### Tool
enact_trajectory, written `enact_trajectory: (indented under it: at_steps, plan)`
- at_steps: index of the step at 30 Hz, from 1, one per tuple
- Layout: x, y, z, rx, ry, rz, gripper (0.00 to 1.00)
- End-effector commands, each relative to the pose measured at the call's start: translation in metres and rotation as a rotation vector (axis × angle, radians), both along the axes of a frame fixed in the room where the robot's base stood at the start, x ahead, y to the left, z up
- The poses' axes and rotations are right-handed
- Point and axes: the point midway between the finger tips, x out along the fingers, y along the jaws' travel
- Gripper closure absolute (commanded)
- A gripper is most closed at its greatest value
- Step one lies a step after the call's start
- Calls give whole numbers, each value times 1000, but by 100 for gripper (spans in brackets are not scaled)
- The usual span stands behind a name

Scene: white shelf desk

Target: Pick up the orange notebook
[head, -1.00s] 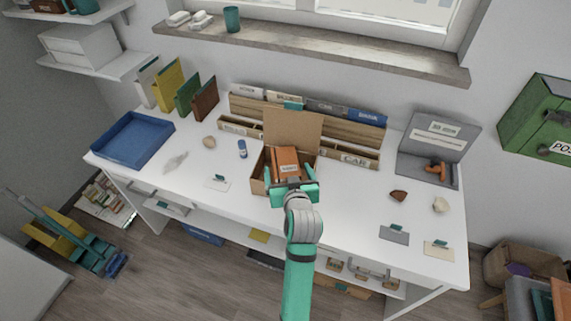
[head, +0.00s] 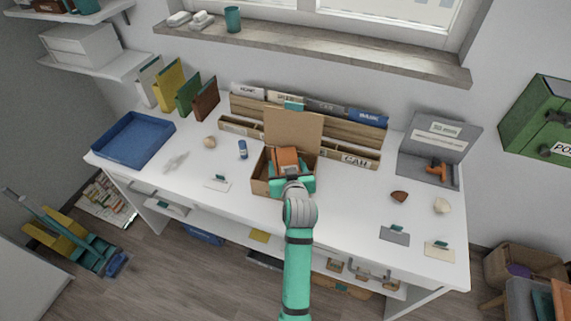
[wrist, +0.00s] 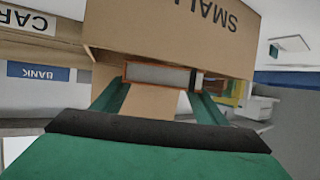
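The orange notebook (head: 286,157) stands upright, leaning a little, inside an open cardboard box (head: 259,178) on the white desk. In the wrist view its pale page edge with a thin orange cover (wrist: 158,75) lies straight ahead of my gripper. My gripper (head: 291,183) is over the near part of the box, close to the notebook. In the wrist view the two green fingers of my gripper (wrist: 158,95) are spread apart, towards the two ends of the notebook's edge. Whether they touch it is hard to tell. The notebook's lower part is hidden.
The box's raised flap (head: 293,128) stands behind the notebook, before a wooden label rack (head: 340,135). A blue bottle (head: 242,149) is left of the box. A blue tray (head: 130,160) is at the far left and a grey case (head: 409,168) at the right.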

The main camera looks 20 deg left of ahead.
Motion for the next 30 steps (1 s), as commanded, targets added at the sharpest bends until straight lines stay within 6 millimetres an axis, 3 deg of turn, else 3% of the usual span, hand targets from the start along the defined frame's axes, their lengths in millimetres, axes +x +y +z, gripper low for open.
enact_trajectory:
  at_steps: [2, 11, 19, 26, 30]
  plan:
    - [0, -1, 0, 0, -1, -1, 64]
    - [0, 0, 3, 0, -1, -1, 64]
    - [1, -3, 32, 0, -5, -5, 64]
    - [-33, -9, 74, 1, -6, -1, 64]
    - [-63, -16, 98, 1, -3, 1, 64]
